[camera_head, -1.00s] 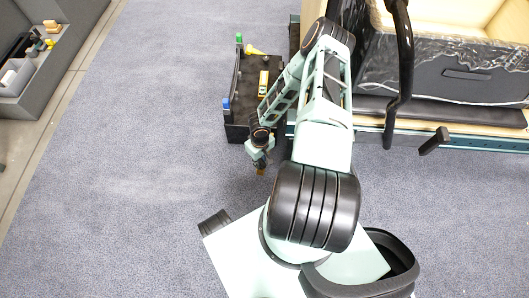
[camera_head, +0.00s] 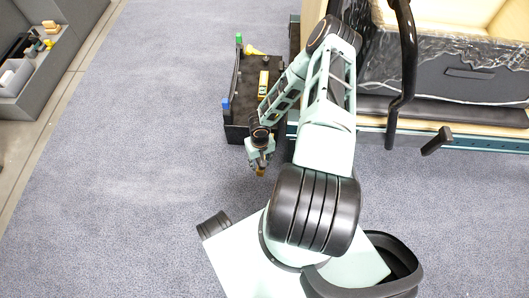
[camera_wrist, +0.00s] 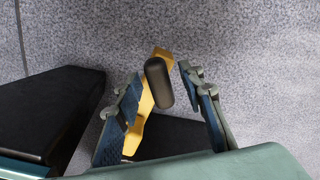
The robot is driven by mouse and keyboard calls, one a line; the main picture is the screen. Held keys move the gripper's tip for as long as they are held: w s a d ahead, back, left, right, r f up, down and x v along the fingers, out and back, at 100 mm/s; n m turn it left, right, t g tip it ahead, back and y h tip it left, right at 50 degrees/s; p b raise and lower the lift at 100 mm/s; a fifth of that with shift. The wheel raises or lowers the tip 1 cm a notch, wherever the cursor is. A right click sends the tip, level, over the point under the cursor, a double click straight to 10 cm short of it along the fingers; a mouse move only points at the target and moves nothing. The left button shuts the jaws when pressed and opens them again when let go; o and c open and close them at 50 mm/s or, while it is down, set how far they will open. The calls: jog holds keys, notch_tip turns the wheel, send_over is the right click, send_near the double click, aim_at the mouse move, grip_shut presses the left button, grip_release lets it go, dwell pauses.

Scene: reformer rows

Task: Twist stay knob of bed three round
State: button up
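My gripper (camera_head: 260,168) hangs above the floor at the near end of the black platform in the head view. In the wrist view my gripper (camera_wrist: 160,80) has its two fingers spread apart. A dark, rounded, capsule-shaped knob (camera_wrist: 158,83) shows between the fingers, with a visible gap to the right finger. A yellow piece (camera_wrist: 147,112) lies behind the knob, close along the left finger. Whether the left finger touches it, I cannot tell. In the head view, only a small yellow-brown bit shows below the fingertips, and the dark knob cannot be made out.
The black platform (camera_head: 240,132) carries a yellow item (camera_head: 263,85) and has green and blue tips at its side. A reformer bed (camera_head: 465,80) with a black upright bar (camera_head: 403,60) stands right. A grey shelf (camera_head: 75,30) is far left. Carpet between is clear.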

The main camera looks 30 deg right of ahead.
jog(key=shift+o, duration=0.6)
jog(key=shift+r+p, duration=1.95)
jog(key=shift+r, duration=1.6)
jog(key=shift+c, duration=0.5)
